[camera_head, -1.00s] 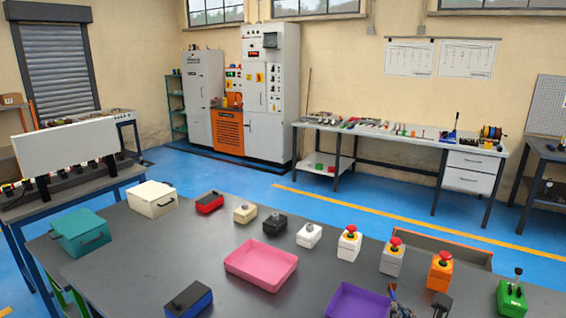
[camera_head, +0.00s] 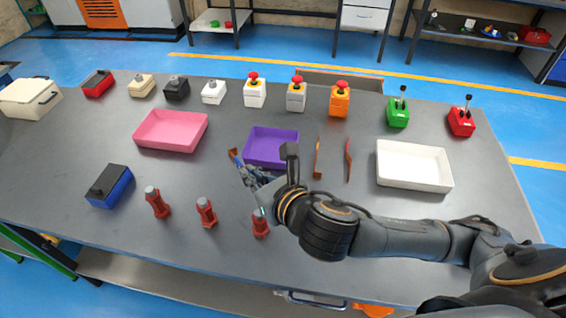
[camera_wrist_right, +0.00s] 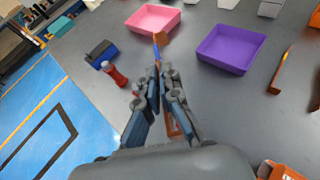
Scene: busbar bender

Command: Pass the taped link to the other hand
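The taped link (camera_wrist_right: 157,45) is a flat copper-coloured bar with a blue band near its far end. In the right wrist view it sticks out past the fingertips, and a copper part also shows lower between the fingers. My right gripper (camera_wrist_right: 156,80) is closed around it. In the head view the copper end of the link (camera_head: 234,157) shows beyond the right gripper (camera_head: 254,178), above the table left of the purple tray (camera_head: 271,148). The fingers hide the middle of the link. My left gripper is in neither current view.
Two more thin bars (camera_head: 317,158) (camera_head: 348,160) lie right of the purple tray. A pink tray (camera_head: 171,147), white tray (camera_head: 377,165) and blue-black box (camera_head: 110,192) stand around. Red posts (camera_head: 206,215) line the front, switch boxes (camera_head: 297,101) the back.

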